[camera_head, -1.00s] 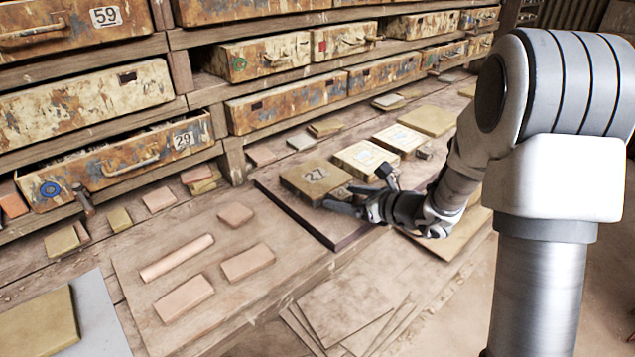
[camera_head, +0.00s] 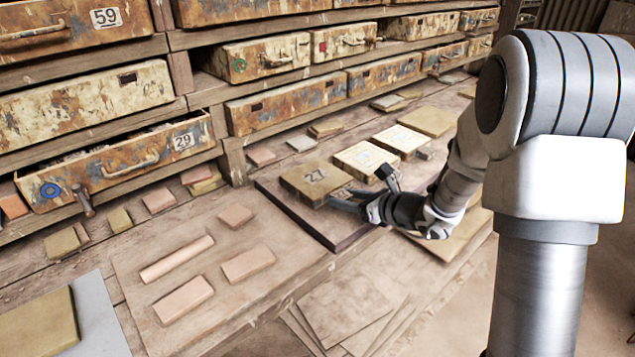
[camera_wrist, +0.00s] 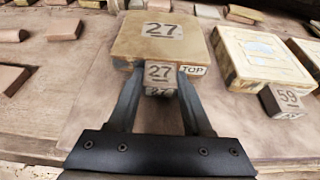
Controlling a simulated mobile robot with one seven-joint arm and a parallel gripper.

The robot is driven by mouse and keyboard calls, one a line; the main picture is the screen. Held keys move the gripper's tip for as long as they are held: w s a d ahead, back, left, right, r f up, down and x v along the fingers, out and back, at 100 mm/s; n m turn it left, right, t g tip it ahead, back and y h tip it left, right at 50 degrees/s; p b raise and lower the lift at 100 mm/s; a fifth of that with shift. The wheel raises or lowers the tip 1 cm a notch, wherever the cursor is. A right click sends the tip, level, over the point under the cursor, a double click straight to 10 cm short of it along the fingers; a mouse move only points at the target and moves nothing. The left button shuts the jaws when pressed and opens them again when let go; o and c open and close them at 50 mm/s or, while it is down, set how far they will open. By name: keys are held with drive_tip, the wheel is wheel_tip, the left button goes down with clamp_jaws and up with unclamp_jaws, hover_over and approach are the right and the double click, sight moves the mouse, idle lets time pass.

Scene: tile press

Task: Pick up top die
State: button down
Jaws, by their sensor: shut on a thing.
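The top die (camera_wrist: 163,39) is a square tan plate with the number 27 on its top face. A small block with 27 on it and a "TOP" label on the plate's edge show at its near side. In the head view the die (camera_head: 315,180) lies on a dark board (camera_head: 345,232). My gripper (camera_wrist: 160,84) is at the die's near side, its two fingers closed on the small block (camera_wrist: 159,75) marked 27. In the head view my gripper (camera_head: 347,199) is at the die's right corner; its fingertips are partly hidden there.
Pale dies (camera_head: 363,160) stand right of the 27 die; a block marked 59 (camera_wrist: 287,101) sits by one. Pink clay pieces (camera_head: 248,263) and a roller (camera_head: 177,258) lie on a board at left. Rusty drawers (camera_head: 118,158) line the back; drawer 29 sticks out.

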drive_tip(key=shift+r, duration=0.15)
idle(0.8)
drive_tip(key=shift+r, duration=0.55)
drive_tip(key=r, duration=0.1)
drive_tip(key=r+p, duration=0.1)
drive_tip(key=r, duration=0.1)
drive_tip(key=shift+d+r+p, duration=0.3)
drive_tip(key=shift+d, duration=0.05)
drive_tip(key=s+d+r+m+t+h+p, duration=0.3)
drive_tip(key=s+d+r+m+h+p, duration=0.2)
drive_tip(key=d+r+p, duration=0.5)
drive_tip(key=shift+d+m+h+p, duration=0.3)
drive_tip(key=shift+p, duration=0.1)
